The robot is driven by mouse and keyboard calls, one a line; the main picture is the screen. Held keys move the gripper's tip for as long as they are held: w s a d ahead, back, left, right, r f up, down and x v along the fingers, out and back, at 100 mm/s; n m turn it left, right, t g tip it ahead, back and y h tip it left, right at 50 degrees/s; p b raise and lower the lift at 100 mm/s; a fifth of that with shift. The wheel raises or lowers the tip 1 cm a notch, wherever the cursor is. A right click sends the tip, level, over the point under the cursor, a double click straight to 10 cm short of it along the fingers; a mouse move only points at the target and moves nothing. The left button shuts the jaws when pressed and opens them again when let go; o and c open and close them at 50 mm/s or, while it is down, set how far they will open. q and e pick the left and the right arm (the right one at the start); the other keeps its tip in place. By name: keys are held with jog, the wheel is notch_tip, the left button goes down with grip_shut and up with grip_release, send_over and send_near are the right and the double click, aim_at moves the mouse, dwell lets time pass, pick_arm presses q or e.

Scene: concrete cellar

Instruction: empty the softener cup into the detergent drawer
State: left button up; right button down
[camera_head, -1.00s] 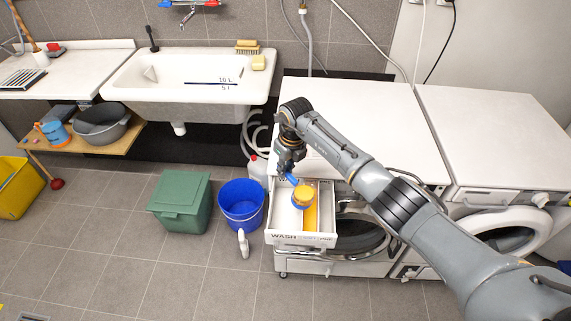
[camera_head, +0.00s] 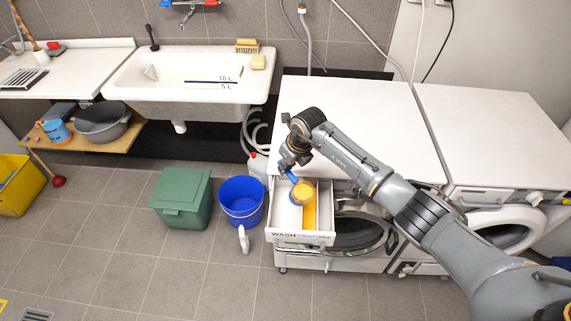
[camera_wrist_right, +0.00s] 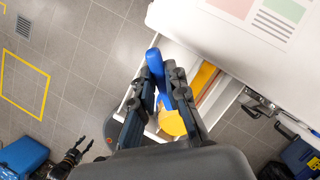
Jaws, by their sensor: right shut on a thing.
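The softener cup (camera_head: 299,196) is over the left part of the open detergent drawer (camera_head: 287,239). Yellow-orange shows in its mouth, and it looks tilted to the right. My right gripper (camera_head: 287,167) is shut on its blue handle (camera_wrist_right: 154,62). In the right wrist view the cup (camera_wrist_right: 173,124) is partly hidden behind the fingers of that gripper (camera_wrist_right: 160,88). An orange strip (camera_head: 311,216) lies in the drawer's middle compartment; I cannot tell whether it is liquid. My left gripper (camera_wrist_right: 84,147) shows at the lower left of the right wrist view, its fingers apart and empty.
The drawer juts from a white washing machine (camera_head: 350,115); a second machine (camera_head: 500,140) stands to its right.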

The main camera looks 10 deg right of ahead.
jog(key=shift+s+d+r, duration=0.1)
jog(key=shift+s+r, duration=0.05)
jog(key=shift+r, duration=0.05)
dwell(0.3)
jog(key=shift+s+d+r+t+y, duration=0.2)
jog(key=shift+s+r+t+y, duration=0.15)
jog(key=shift+t, duration=0.45)
jog(key=shift+w, duration=0.1)
jog(key=shift+a, duration=0.1)
